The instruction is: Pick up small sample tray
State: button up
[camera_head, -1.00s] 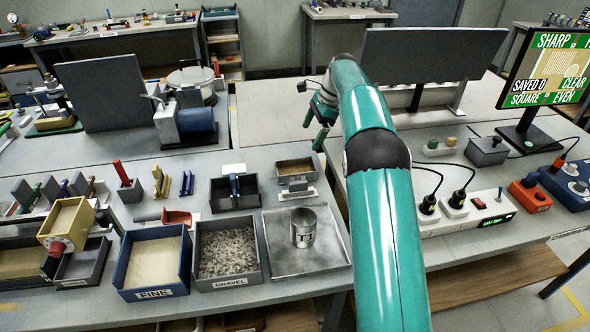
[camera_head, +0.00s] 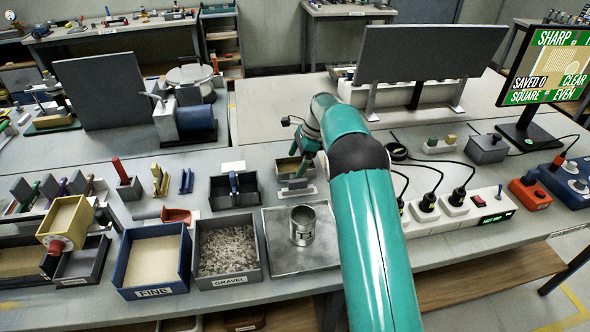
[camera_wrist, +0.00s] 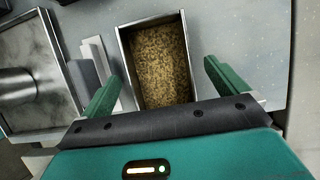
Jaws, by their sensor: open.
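The small sample tray (camera_wrist: 126,58) is a narrow metal tray filled with brown granular material. In the wrist view it lies just ahead of my gripper (camera_wrist: 160,85), between the lines of the two green fingers. The fingers are apart and nothing is held between them. In the head view the tray (camera_head: 278,172) is on the bench behind the metal plate, and my gripper (camera_head: 302,154) is over its right side, partly hiding it. The tray's near end is hidden by the gripper body in the wrist view.
A grey block on a pale base (camera_wrist: 90,68) stands close to the tray's left side. A metal can (camera_head: 302,226) stands on a steel plate (camera_head: 275,256). A dark tray (camera_head: 222,200) and gravel bin (camera_head: 203,277) lie left. A power strip (camera_head: 462,214) with cables lies right.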

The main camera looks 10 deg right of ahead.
jog(key=shift+x, duration=0.95)
jog(key=shift+r, duration=0.15)
jog(key=c, duration=1.2)
jog(key=shift+c, duration=0.2)
jog(key=shift+r, duration=0.5)
notch_tip(320, 180, up, 2)
jog(key=shift+r, duration=0.15)
jog(key=s+r, duration=0.9)
jog(key=s, duration=0.5)
jog(key=shift+r, duration=0.35)
